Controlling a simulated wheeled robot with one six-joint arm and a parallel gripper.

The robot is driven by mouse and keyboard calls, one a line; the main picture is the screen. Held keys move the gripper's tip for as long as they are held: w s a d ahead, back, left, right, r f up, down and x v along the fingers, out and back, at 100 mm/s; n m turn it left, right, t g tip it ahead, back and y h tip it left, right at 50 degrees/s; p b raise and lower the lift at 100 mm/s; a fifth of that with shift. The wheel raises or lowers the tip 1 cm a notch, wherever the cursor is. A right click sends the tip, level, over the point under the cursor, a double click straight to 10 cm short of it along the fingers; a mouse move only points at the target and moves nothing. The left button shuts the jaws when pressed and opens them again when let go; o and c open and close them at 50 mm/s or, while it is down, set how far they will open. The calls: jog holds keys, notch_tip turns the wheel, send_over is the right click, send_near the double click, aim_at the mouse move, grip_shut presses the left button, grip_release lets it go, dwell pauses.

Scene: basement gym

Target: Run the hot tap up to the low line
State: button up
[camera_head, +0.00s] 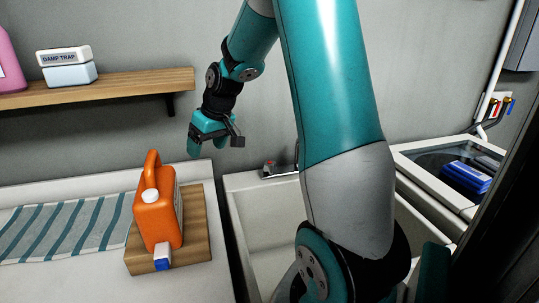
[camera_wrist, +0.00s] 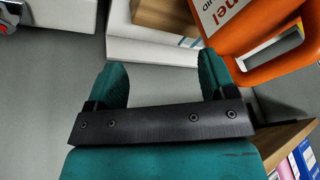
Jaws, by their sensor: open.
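The tap (camera_head: 279,171), with a red mark on its top, sits at the back rim of the pale sink (camera_head: 240,196). My arm hides much of the basin and the tap's right side. I cannot make out a low line or any water. My gripper (camera_head: 213,146) is raised in front of the wall, left of the tap and apart from it. In the wrist view my gripper (camera_wrist: 161,75) is open, with nothing between its teal fingers. A grey and red part at that view's top left corner (camera_wrist: 8,14) may be the tap.
An orange jug (camera_head: 156,220) stands on a wooden board (camera_head: 196,243) on the left counter, with a small blue-and-white item (camera_head: 162,257) in front. A wall shelf (camera_head: 110,87) holds a damp-trap box (camera_head: 65,56). A dark-topped unit with a blue packet (camera_head: 466,177) is right.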

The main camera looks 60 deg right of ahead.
jog(key=s+d+f+m+h+p, duration=0.2)
jog(key=d+m, duration=0.1)
jog(key=d, duration=1.3)
jog(key=m+h+p, duration=0.1)
send_near(270, 163)
jog(key=p+x, duration=0.4)
jog(key=x, duration=0.4)
jog(key=shift+f+p, duration=0.3)
jog(key=shift+p, duration=0.05)
jog(key=shift+x, duration=0.75)
jog(key=shift+c, duration=0.2)
jog(key=c, duration=0.9)
